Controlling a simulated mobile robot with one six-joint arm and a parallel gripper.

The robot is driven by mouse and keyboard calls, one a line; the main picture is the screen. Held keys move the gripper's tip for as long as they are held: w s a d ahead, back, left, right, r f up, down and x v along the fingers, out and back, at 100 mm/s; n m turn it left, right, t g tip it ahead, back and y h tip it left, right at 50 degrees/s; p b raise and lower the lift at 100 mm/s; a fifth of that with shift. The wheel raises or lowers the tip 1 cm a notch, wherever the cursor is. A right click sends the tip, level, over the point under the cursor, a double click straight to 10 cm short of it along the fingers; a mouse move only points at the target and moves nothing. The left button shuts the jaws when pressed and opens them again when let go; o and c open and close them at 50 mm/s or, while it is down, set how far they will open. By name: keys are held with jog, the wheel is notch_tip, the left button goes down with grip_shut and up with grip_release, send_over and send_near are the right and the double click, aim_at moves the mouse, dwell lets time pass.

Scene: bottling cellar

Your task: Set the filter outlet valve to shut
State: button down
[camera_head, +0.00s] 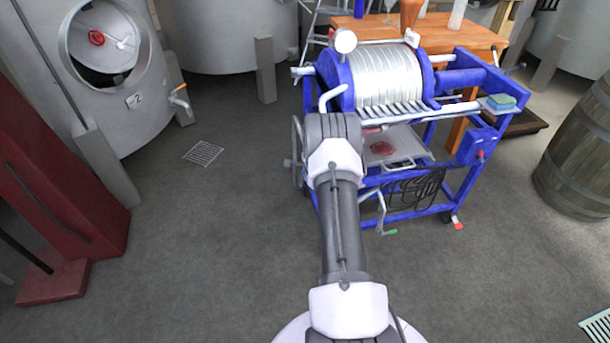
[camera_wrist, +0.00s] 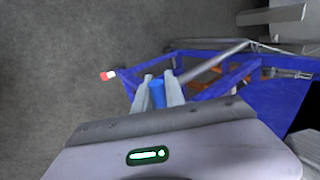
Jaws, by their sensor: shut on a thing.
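The plate filter (camera_head: 385,78) stands on a blue wheeled frame, right of centre in the head view. In the wrist view, my gripper (camera_wrist: 160,77) is shut on a small blue handle (camera_wrist: 157,95), which shows between its two fingers. The handle looks like that of the filter outlet valve; its body and turned position are hidden. In the head view my arm covers the gripper and the handle at the filter's near left side. The blue frame (camera_wrist: 205,88) also shows beyond the fingers in the wrist view.
A crank with a green grip (camera_head: 390,232) sticks out low at the front of the frame. A tank (camera_head: 130,105) stands at the left and a barrel (camera_head: 580,150) at the right. A wooden table (camera_head: 460,35) is behind the filter. The floor (camera_head: 200,240) at the left is clear.

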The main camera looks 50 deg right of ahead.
jog(key=shift+f, duration=0.15)
jog(key=c, duration=1.7)
grip_release()
jog(key=b+v, duration=0.1)
jog(key=v, duration=1.6)
jog(key=shift+r, duration=0.25)
